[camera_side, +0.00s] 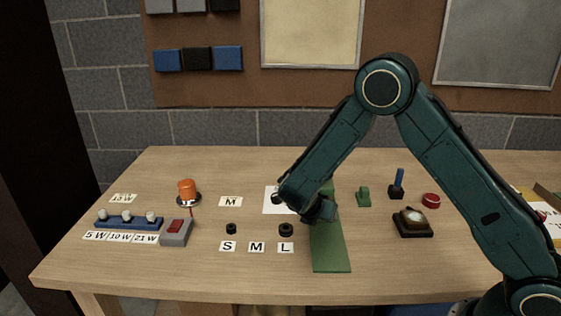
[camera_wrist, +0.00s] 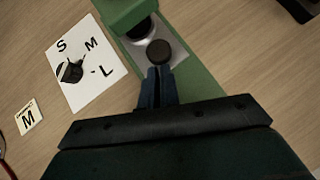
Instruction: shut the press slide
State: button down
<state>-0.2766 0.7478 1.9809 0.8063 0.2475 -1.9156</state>
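The green press has a long flat base, which shows in the side view (camera_side: 331,250) and in the wrist view (camera_wrist: 203,78). In the wrist view its raised green head (camera_wrist: 122,12) stands at the top, with a dark round part just below it. A silver slide plate (camera_wrist: 178,50) lies on the base and carries a round black knob (camera_wrist: 159,53). My gripper (camera_wrist: 158,72) has its fingertips together, just below the knob in the picture; whether they touch it I cannot tell. In the side view my gripper (camera_side: 318,212) is low over the base and hides the slide.
A white dial card (camera_wrist: 85,65) with a black knob lies left of the press. Black rings (camera_side: 286,230) and letter cards (camera_side: 257,247) lie left of the base. A small green block (camera_side: 363,197) and a dark box with a pale dome (camera_side: 413,222) stand to the right.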

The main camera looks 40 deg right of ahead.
jog(key=shift+d+r, duration=0.1)
jog(key=shift+d, duration=0.15)
jog(key=shift+a, duration=0.55)
jog(key=a, duration=0.1)
jog(key=s+a, duration=0.1)
jog(key=a, duration=0.1)
jog(key=shift+s+a, duration=0.1)
jog(key=v, duration=1)
jog(key=s+d+r+m+y, duration=0.5)
jog(key=s+r+m, duration=0.5)
jog(key=r+m, duration=0.2)
jog(key=s+r+m+t+y, duration=0.2)
jog(key=s+r+m+y, duration=0.1)
jog(key=s+m, duration=0.7)
jog(key=s+r, duration=0.1)
jog(key=s, duration=0.3)
jog(key=shift+s+a+t, duration=0.2)
jog(key=shift+a+t, duration=0.1)
jog(key=shift+a, duration=0.05)
